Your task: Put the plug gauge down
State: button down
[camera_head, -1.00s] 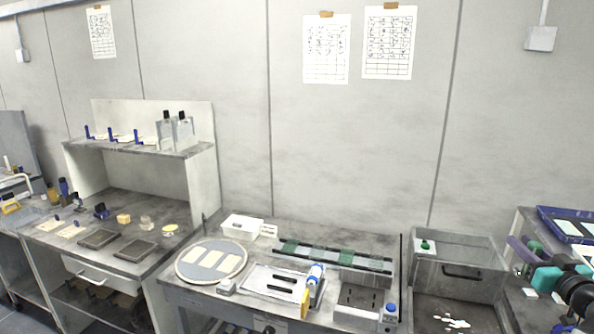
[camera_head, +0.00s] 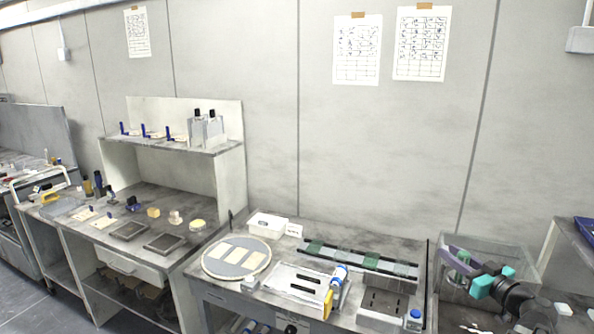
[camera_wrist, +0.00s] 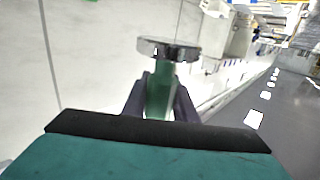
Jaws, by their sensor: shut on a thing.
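The plug gauge (camera_wrist: 159,92) has a green handle and a wide grey metal disc at its far end. In the wrist view my gripper (camera_wrist: 160,104) is shut on the green handle, with a dark finger on each side. The disc sticks out beyond the fingertips. In the head view my gripper (camera_head: 458,256) is at the right, over or in front of the clear-walled basin. The gauge is hard to make out there.
The clear-walled basin (camera_head: 510,250) stands right of the middle bench. That bench holds a round platen (camera_head: 208,262), a white box (camera_head: 268,224), a long rail with green blocks and a blue-capped bottle (camera_head: 414,318). A shelved bench (camera_head: 232,185) stands left.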

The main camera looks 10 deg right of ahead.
jog(key=w+a+f+n+g+y, duration=0.1)
jog(key=w+a+f+n+y, duration=0.3)
jog(key=a, duration=0.7)
jog(key=w+a+f+n+g+y, duration=0.1)
jog(key=w+a+f+y, duration=0.3)
jog(key=a, duration=0.7)
jog(key=w+a+f+n+g+y, duration=0.1)
jog(key=a+f+n+g+y, duration=0.15)
jog(key=a, duration=0.75)
jog(key=w+a+f+n+g+y, duration=0.1)
jog(key=a+f+n+g+y, duration=0.15)
jog(key=a, duration=0.85)
notch_tip(320, 180, down, 10)
jog(key=b, duration=1)
jog(key=shift+s+d+m+h+b, duration=0.2)
jog(key=shift+d+m+h+b, duration=0.1)
jog(key=shift+b, duration=0.05)
jog(key=shift+r, duration=0.1)
